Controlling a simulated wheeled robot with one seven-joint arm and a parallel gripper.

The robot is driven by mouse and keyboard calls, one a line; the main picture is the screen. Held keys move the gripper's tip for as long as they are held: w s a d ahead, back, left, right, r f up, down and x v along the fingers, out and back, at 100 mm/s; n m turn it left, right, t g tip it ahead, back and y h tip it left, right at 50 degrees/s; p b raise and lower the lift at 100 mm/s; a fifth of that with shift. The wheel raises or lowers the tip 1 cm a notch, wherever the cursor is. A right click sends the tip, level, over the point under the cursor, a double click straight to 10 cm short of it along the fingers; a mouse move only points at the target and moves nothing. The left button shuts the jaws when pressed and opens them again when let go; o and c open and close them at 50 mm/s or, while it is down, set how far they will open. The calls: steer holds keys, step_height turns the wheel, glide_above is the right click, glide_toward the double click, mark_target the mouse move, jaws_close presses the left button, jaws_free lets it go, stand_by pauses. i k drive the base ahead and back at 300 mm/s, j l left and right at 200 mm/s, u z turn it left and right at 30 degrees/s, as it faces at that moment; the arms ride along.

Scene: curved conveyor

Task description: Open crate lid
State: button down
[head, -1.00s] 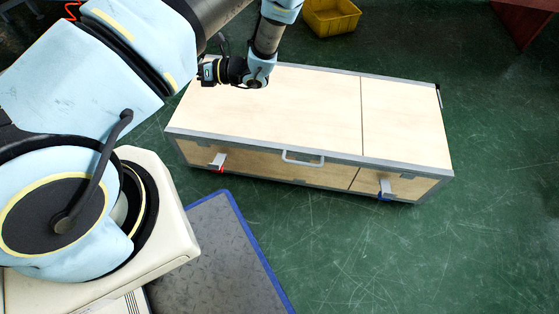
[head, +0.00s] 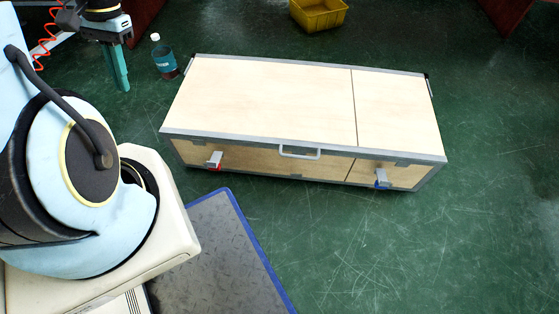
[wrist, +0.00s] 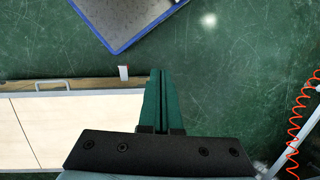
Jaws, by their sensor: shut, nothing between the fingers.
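The crate (head: 250,100) is a long box of pale wood with grey metal edges, on the green floor. Its lid is closed and has a seam to the right of the middle. A pale handle (head: 300,152) is on the front edge, with a red-tipped latch (head: 214,160) to its left and a blue-tipped latch (head: 383,179) to its right. My gripper (head: 122,86) is shut and empty, left of the crate and apart from it. In the wrist view my gripper (wrist: 160,72) points down beside one latch (wrist: 124,72); the handle (wrist: 52,86) shows farther left.
A bottle (head: 165,58) with dark liquid stands behind the crate's left end. A yellow bin (head: 318,16) is behind the crate. A grey mat with a blue border (head: 235,250) lies in front. The floor right of the crate is clear.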

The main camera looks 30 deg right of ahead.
mark_target(299, 104)
steer(key=i+j+z, duration=0.1)
steer(key=j+z, duration=0.35)
steer(key=i+j+z, duration=0.1)
steer(key=j+z, duration=0.25)
steer(key=z, duration=0.15)
